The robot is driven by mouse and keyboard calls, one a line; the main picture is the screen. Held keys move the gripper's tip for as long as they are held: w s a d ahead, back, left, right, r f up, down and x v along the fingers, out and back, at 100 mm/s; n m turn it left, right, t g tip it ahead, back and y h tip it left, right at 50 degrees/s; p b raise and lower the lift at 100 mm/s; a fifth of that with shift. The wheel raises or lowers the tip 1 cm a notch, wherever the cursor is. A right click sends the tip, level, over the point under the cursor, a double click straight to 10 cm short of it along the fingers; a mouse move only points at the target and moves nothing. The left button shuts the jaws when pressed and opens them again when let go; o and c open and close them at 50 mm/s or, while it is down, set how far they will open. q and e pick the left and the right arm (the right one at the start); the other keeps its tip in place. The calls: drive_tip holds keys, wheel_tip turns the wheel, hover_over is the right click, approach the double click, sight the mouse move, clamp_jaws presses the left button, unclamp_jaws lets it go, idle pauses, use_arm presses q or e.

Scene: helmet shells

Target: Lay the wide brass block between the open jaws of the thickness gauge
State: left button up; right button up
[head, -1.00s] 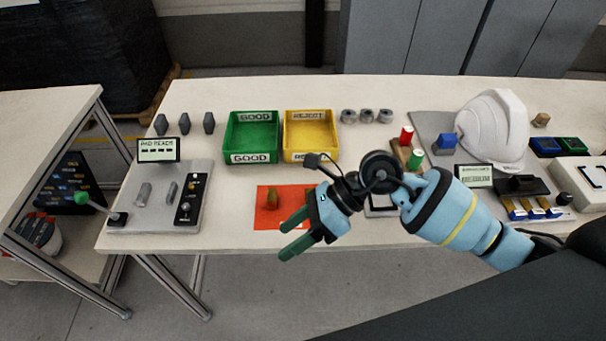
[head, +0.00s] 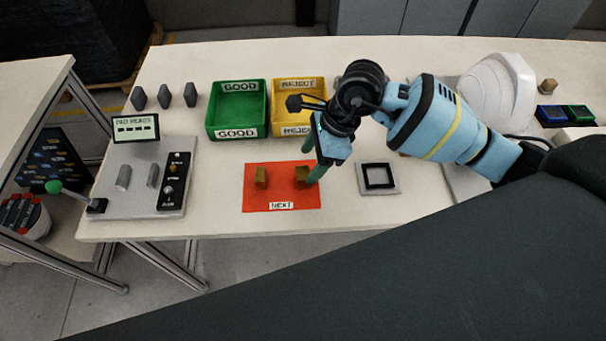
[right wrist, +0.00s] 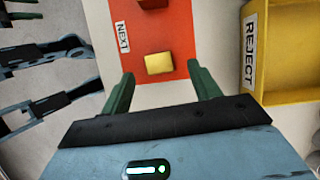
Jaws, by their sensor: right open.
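I cannot tell for sure which is the wide one. My right gripper (head: 312,162) is open with its fingertips close to the right block. In the right wrist view that block (right wrist: 159,63) lies between and just ahead of the open green fingers, with nothing gripped. The thickness gauge (head: 140,200) is at the left, with two grey jaws (head: 138,177) standing apart and empty. My left gripper is not in view.
The gauge's display (head: 135,128) shows dashes. A green GOOD bin (head: 237,133) and yellow REJECT bin (head: 297,131) stand behind the mat. A black-framed square pad (head: 379,178) lies right of it. A green-knobbed lever (head: 75,196) is at the gauge's left. The table between gauge and mat is clear.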

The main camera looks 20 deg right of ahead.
sight(303, 172)
drive_tip(key=shift+x, duration=2.6)
drive_tip(key=shift+s, duration=0.1)
drive_tip(key=c, duration=1.2)
